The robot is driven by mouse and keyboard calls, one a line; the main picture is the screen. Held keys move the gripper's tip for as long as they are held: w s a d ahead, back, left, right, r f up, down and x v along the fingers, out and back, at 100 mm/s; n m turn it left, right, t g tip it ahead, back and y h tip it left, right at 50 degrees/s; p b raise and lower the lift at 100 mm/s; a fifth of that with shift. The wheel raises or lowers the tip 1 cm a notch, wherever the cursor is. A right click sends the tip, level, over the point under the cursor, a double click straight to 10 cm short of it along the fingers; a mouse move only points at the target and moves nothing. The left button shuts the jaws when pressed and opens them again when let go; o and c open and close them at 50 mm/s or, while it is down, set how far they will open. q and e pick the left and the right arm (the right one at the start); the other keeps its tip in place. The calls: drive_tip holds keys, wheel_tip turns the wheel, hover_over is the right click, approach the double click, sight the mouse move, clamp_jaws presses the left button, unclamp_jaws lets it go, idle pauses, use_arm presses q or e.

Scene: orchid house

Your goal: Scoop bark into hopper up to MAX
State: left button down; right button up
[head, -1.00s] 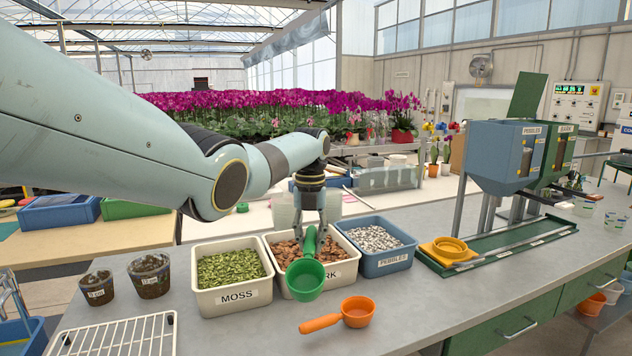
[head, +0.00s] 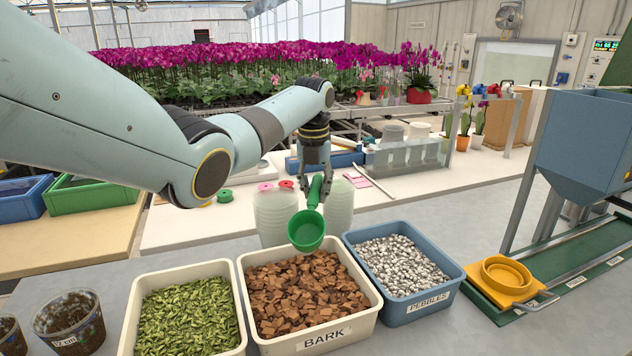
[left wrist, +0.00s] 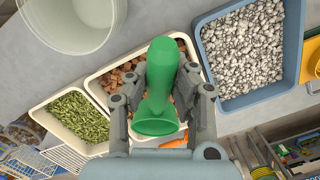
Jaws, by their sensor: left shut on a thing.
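My left gripper (head: 315,180) is shut on the handle of a green scoop (head: 306,231) and holds it above the back of the bark bin (head: 249,268). In the left wrist view the scoop (left wrist: 160,85) sits between both fingers. The scoop's cup hangs toward the near side; I cannot tell whether it holds bark. The bark bin is white, labelled BARK, and full of brown chips (head: 310,290). The blue-grey hopper (head: 590,140) stands at the right edge, cut off; its label and any MAX mark are out of view. My right gripper is not in view.
A white moss bin (head: 128,310) stands left of the bark and a blue pebbles bin (head: 455,272) right of it. A yellow ring piece (head: 507,275) lies on the green hopper base. Stacked clear pots (head: 275,215) stand behind the bark bin.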

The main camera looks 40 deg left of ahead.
sight(309, 235)
use_arm(q)
drive_tip(key=shift+s+d+f, duration=0.15)
drive_tip(key=shift+s+f, duration=0.15)
drive_tip(key=shift+f, duration=0.1)
drive_tip(key=shift+t, duration=0.3)
drive_tip(key=s+d+f, duration=0.1)
drive_tip(key=s+f, duration=0.1)
drive_tip(key=f, duration=0.1)
drive_tip(key=s+d+f+b, duration=0.1)
drive_tip(key=s+f, duration=0.1)
drive_tip(key=s+d+f+b, duration=0.1)
drive_tip(key=s+d+f, duration=0.1)
drive_tip(key=f, duration=0.1)
drive_tip(key=shift+s+f, duration=0.15)
drive_tip(key=shift+f, duration=0.2)
drive_tip(key=shift+r, duration=0.3)
drive_tip(key=w+a+r+g+h+b, duration=0.2)
drive_tip(key=w+a+r+g+b, duration=0.1)
drive_tip(key=b, duration=0.9)
drive_tip(key=shift+w+a+r+g+b, duration=0.15)
drive_tip(key=shift+w+r+g+b, duration=0.15)
drive_tip(key=shift+w+r+g, duration=0.5)
drive_tip(key=shift+w+r, duration=0.1)
drive_tip(key=shift+w, duration=0.15)
